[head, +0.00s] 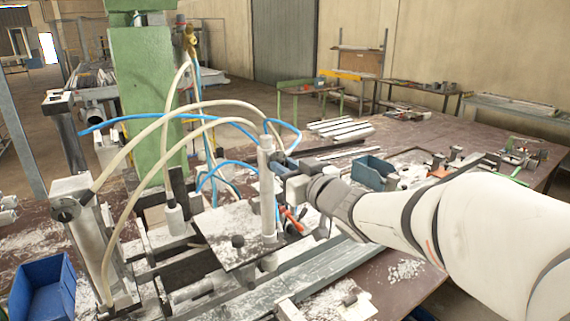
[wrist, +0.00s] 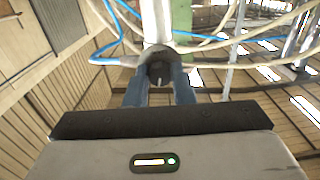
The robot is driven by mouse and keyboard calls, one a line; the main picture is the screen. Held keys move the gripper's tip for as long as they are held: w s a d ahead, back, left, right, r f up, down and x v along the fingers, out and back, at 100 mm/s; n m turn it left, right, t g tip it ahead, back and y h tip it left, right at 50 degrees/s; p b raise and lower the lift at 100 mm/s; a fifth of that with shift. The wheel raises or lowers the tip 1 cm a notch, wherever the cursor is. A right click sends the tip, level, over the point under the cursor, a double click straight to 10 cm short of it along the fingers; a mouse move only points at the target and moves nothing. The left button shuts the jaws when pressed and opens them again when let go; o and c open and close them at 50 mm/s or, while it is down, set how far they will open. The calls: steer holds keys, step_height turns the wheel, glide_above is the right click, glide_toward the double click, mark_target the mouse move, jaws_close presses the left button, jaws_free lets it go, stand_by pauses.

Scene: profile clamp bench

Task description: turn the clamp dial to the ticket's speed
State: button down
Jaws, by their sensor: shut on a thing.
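The clamp dial (wrist: 159,70) is a small dark round knob with a pale mark on its lower part, on the end of a white cylinder in the wrist view. My gripper (wrist: 160,78) has its blue fingers shut on the dial, one on each side. In the head view my gripper (head: 281,164) reaches in from the right to the upright white cylinder (head: 267,190) of the clamp bench. The dial is hidden there behind my gripper and the cylinder. I cannot make out a ticket or any speed figures in either view.
Cream and blue hoses (head: 150,120) loop around the cylinder and the green column (head: 150,95). A blue bin (head: 43,290) stands at the lower left, and another blue bin (head: 372,171) stands behind my arm. Loose parts lie on the brown table at right.

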steer(key=shift+f+m+p, duration=0.15)
steer(key=shift+m+p, duration=1.75)
steer(key=shift+m, duration=3)
steer(key=c, duration=1.2)
jaws_free()
steer(key=shift+c, duration=0.2)
steer(key=shift+s, duration=0.1)
steer(key=b+v, duration=0.1)
steer(key=v, duration=0.6)
steer(key=shift+s+d+b, duration=0.2)
steer(key=shift+s+b, duration=0.1)
